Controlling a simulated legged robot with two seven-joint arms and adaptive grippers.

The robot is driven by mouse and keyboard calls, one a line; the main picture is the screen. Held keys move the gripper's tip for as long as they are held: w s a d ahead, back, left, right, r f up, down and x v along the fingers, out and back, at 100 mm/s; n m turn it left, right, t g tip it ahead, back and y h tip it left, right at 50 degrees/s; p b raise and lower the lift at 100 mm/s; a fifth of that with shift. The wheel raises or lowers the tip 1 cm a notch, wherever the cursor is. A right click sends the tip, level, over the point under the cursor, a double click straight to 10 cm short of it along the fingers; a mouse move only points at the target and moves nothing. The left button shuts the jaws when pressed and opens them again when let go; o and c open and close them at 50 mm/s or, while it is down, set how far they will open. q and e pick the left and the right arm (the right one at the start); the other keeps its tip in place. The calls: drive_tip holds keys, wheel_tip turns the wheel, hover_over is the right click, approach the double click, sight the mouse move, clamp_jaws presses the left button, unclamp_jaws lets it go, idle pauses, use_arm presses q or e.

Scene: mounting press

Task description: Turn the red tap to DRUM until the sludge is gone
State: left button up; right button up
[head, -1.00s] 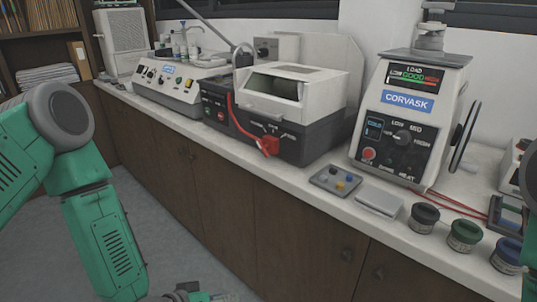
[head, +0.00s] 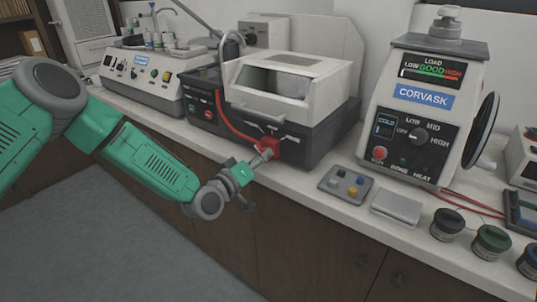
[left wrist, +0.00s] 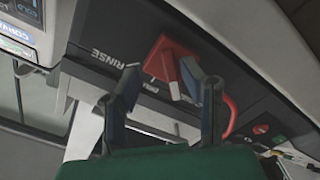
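The red tap (head: 271,147) is on the dark front panel of the white-topped machine (head: 290,68). In the left wrist view the tap (left wrist: 172,62) shows as a red handle near a "RINSE" label (left wrist: 107,55). The word DRUM is not readable, and I cannot tell the tap's exact setting. My left gripper (head: 262,159) is at the tap. Its two fingers (left wrist: 167,82) are spread apart, with the tap just beyond their tips and nearer the right finger. Contact is unclear. The machine's opening (head: 272,82) looks grey inside; I cannot make out sludge. My right gripper is not in view.
A red hose (head: 228,125) runs down beside the tap. A grey tray with coloured knobs (head: 345,185) and a pale flat block (head: 397,206) lie to the right. The CORVASK press (head: 420,110) stands further right. Floor before the cabinets is clear.

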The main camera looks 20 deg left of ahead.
use_arm(q)
drive_tip(key=shift+w+a+f, duration=0.25)
drive_tip(key=shift+w+a, duration=0.8)
drive_tip(key=shift+w, duration=0.1)
drive_tip(key=shift+a, duration=0.15)
drive_tip(key=shift+w+d+r, duration=0.15)
drive_tip(key=shift+d, duration=0.95)
drive_tip(key=shift+c, duration=1.2)
drive_tip(key=shift+d, duration=0.3)
clamp_jaws()
drive_tip(key=shift+a, duration=0.75)
drive_tip(key=shift+d+r, duration=0.1)
drive_tip(key=shift+d, duration=0.15)
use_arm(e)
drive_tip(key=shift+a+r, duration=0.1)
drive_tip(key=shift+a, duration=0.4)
